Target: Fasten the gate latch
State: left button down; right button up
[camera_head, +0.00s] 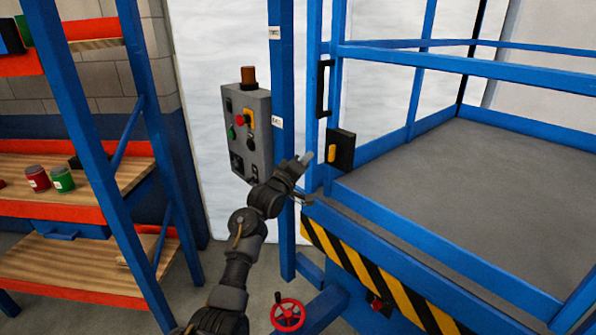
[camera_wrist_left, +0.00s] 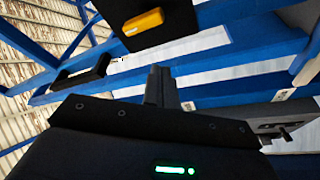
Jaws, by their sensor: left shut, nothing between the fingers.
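The latch (camera_head: 343,146) is a black box on the blue gate frame, with a yellow lever (camera_head: 332,153) standing upright on its left side. In the left wrist view the yellow lever (camera_wrist_left: 143,22) shows at the top on its black box. My left gripper (camera_head: 306,158) is shut and empty, just left of the latch and apart from it in the picture. Its closed fingers also show in the left wrist view (camera_wrist_left: 161,86), below the lever. A black gate handle (camera_head: 323,88) is above the latch. My right gripper is out of view.
A grey control box (camera_head: 248,130) with buttons hangs left of the gripper, beside a blue post (camera_head: 283,110). A blue-railed platform (camera_head: 460,185) lies to the right. A shelf with red and green cans (camera_head: 62,179) stands left. A red handwheel (camera_head: 288,314) is low in front.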

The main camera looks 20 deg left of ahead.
pick_arm(q)
jog(key=v, duration=0.3)
jog(key=r+b+v, duration=0.1)
jog(key=v, duration=0.1)
jog(key=shift+s, duration=0.3)
jog(key=shift+f, duration=0.15)
